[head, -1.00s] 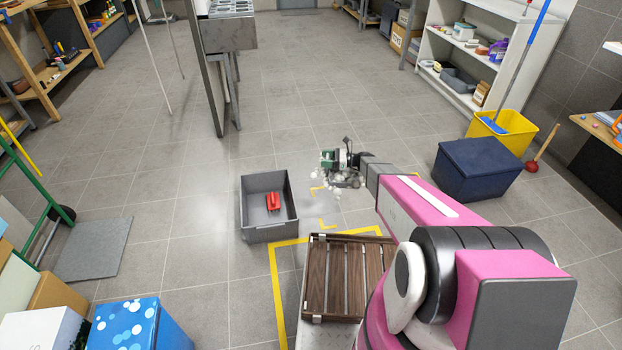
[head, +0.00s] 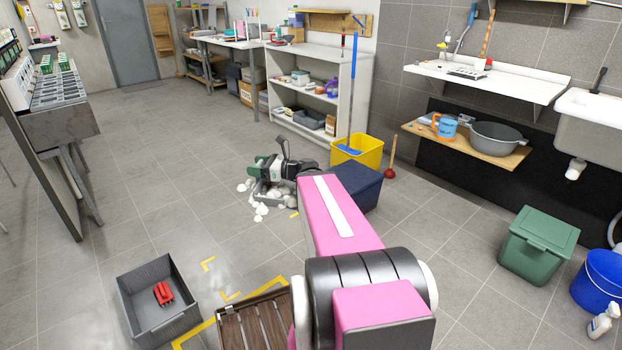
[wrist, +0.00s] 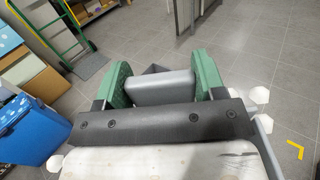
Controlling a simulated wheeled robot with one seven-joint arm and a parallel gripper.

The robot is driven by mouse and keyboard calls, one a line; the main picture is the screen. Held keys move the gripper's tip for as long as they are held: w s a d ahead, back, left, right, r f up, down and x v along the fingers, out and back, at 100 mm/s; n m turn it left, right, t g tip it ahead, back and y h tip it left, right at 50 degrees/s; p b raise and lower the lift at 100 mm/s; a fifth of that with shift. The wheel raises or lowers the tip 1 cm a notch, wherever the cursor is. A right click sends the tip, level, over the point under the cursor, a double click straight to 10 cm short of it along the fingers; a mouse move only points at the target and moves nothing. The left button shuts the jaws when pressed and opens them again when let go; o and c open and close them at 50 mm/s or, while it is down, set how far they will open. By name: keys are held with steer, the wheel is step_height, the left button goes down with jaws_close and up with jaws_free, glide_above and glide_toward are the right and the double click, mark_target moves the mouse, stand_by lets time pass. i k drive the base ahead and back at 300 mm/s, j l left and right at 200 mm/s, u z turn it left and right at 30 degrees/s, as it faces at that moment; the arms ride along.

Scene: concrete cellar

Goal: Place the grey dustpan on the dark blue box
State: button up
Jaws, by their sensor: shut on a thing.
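My gripper (head: 268,168) is shut on the grey dustpan (head: 268,190) and holds it out in front of my arm, to the left of the box in the head view. In the wrist view, the green fingers (wrist: 163,87) sit on either side of its grey handle (wrist: 158,88). The dustpan is small and partly hidden in the head view, so its exact tilt is unclear. The dark blue box (head: 362,187) stands on the floor behind my arm, which hides its left and lower parts. Its visible top looks bare.
White lumps (head: 261,209) show around the dustpan. A yellow bucket (head: 360,150) and red plunger (head: 390,172) stand behind the box. A grey crate (head: 190,322) holding a red object and a slatted wooden crate (head: 262,322) are near.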

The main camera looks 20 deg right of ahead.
mark_target(348, 180)
steer(key=i+l+z, duration=0.1)
steer(key=z, duration=0.35)
steer(key=i+z, duration=0.3)
steer(key=z, duration=0.2)
steer(key=i+j+z, duration=0.1)
steer(key=i, duration=0.3)
steer(key=i+j+z, duration=0.1)
steer(key=i, duration=0.3)
steer(key=i+j, duration=0.25)
steer(key=i+l+z, duration=0.05)
steer(key=i, duration=0.05)
